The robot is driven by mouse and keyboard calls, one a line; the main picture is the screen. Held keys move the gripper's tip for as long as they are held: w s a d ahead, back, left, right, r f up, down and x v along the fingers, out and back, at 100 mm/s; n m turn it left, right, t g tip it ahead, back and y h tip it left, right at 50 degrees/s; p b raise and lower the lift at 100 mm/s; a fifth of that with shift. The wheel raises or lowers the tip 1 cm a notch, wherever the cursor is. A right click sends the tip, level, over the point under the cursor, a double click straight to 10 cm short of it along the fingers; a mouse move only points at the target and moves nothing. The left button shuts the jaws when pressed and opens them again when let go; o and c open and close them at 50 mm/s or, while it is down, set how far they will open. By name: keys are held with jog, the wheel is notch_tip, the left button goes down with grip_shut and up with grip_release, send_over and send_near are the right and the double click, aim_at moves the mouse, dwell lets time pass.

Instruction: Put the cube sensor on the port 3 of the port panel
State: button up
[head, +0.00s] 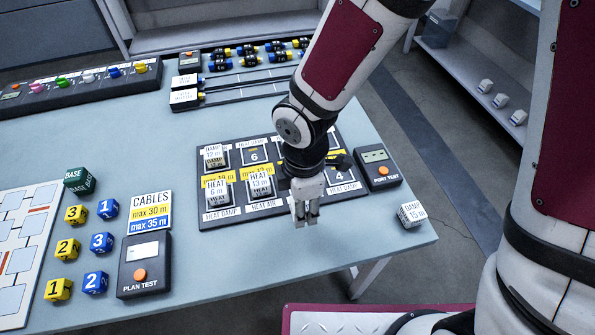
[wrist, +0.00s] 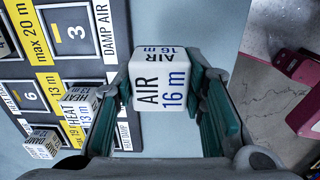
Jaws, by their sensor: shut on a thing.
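In the wrist view, my gripper (wrist: 163,90) is shut on a white cube sensor (wrist: 160,92) marked "AIR 16 m", held between its green-lined fingers. In the head view, my gripper (head: 306,215) is at the front edge of the dark port panel (head: 232,222); the held cube cannot be made out there. Port 3 (wrist: 76,33), labelled "DAMP AIR", shows at the upper left in the wrist view, beside the gripper. It looks empty. In the head view, my arm hides it.
White cubes on the panel read "DAMP 12 m" (head: 214,157), "HEAT 6 m" (head: 217,193) and "HEAT 13 m" (head: 260,184). A "DAMP 15 m" cube (head: 411,214) stands near the table's right corner. The port test box (head: 378,169) adjoins the panel. Bare table lies in front.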

jog(key=w, duration=0.7)
jog(key=w+f, duration=0.1)
jog(key=w, duration=0.3)
jog(key=shift+w+a, duration=0.25)
jog(key=shift+a, duration=0.1)
jog(key=shift+f, duration=1.85)
jog(key=shift+s+d+f+b, duration=0.1)
jog(key=shift+f+b, duration=0.4)
jog(key=shift+f, duration=0.1)
jog(key=o, duration=1.2)
jog(key=shift+f, duration=0.2)
